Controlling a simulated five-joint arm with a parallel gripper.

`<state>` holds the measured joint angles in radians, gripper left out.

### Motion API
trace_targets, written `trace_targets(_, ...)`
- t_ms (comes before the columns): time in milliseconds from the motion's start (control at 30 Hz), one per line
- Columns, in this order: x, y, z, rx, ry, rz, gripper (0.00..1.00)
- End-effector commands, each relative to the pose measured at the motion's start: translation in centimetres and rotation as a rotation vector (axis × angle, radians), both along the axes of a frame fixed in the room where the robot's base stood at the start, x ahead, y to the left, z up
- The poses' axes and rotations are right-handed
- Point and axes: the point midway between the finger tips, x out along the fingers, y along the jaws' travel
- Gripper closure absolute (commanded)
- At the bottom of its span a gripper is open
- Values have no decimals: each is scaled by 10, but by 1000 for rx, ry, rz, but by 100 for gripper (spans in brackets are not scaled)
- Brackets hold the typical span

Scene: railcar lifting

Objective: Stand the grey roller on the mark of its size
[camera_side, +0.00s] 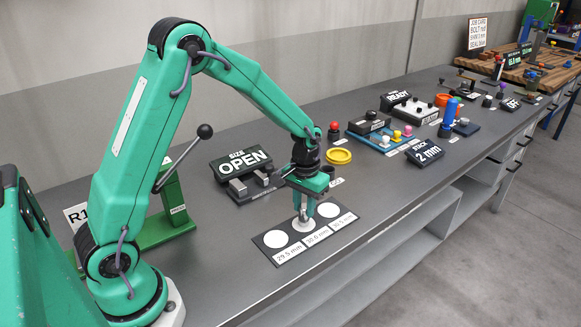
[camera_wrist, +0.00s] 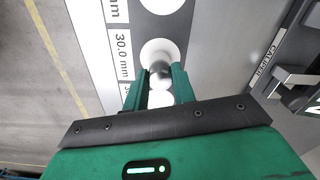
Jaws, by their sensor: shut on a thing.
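My gripper (camera_side: 304,212) is shut on the grey roller (camera_side: 303,215), which is mostly hidden between the fingers. It points straight down over the middle white disc of the dark mark card (camera_side: 266,243). The card's labels read 29.5, 30.0 and what looks like 30.5 mm. In the wrist view, my gripper (camera_wrist: 160,74) holds the roller (camera_wrist: 160,69) upright over the disc beside the 30.0 mm label (camera_wrist: 124,55). The roller's lower end is at or just above that disc; I cannot tell whether it touches. The two outer discs are bare.
A caliper (camera_side: 252,186) with a display reading SIZE OPEN (camera_side: 243,163) lies behind the card. A yellow dish (camera_side: 338,156) and a red-knobbed piece (camera_side: 334,130) stand farther back. A green lever stand (camera_side: 166,215) is at the left. The bench's front edge runs close to the card.

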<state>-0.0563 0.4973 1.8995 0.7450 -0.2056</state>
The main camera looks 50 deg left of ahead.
Motion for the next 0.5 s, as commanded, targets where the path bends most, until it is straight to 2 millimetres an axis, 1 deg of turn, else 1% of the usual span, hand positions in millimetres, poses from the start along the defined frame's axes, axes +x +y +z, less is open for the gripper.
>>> trace_targets(233, 0, 0, -3, 0, 0, 0, 100)
trace_targets(267, 0, 0, -3, 0, 1, 0, 68)
trace_targets(300, 0, 0, -3, 0, 0, 0, 60)
trace_targets(333, 0, 0, -3, 0, 0, 0, 54)
trace_targets(367, 0, 0, -3, 0, 0, 0, 52)
trace_targets(500, 0, 0, -2, 0, 0, 0, 52)
